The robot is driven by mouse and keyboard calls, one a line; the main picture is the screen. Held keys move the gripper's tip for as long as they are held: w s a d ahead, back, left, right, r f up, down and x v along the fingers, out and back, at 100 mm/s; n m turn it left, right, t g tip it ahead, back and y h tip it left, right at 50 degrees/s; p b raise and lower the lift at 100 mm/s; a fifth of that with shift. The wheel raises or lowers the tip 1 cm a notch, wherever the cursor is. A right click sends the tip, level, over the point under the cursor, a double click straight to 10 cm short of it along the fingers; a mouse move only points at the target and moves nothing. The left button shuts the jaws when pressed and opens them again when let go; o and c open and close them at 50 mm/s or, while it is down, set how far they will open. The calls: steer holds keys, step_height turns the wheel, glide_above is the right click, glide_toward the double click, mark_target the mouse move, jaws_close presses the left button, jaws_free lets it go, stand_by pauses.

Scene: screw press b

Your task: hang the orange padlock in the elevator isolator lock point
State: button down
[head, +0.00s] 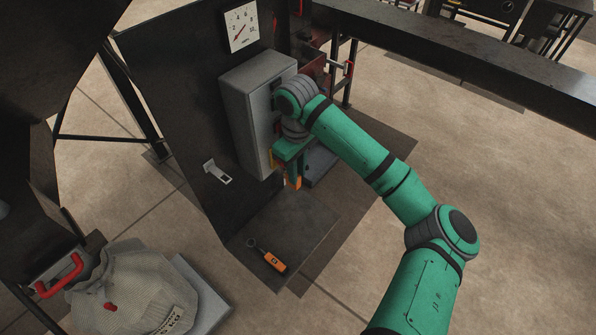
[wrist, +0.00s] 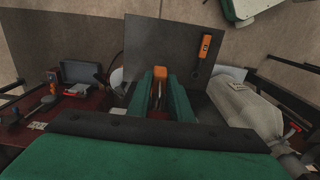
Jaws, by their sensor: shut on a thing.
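My gripper (wrist: 160,95) is shut on the orange padlock (wrist: 160,72), whose orange body shows between the two green fingers in the wrist view. In the head view the padlock's orange body (head: 295,183) shows just below my green gripper (head: 288,160), beside the lower front of a grey box (head: 240,120) on the dark panel. A bit of yellow shows at the box's lower edge by the gripper. My wrist covers part of the box front. I cannot make out the isolator lock point or whether the padlock touches anything.
An orange item with a dark ringed end (head: 274,261) lies on the dark shelf plate (head: 310,225) below. A metal bracket (head: 217,172) sticks out of the panel at left. A dial gauge (head: 241,26) is above. A pale sack (head: 130,290) stands at lower left.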

steer(key=shift+f, duration=0.7)
stand_by(0.4)
steer(key=c, duration=1.5)
jaws_free()
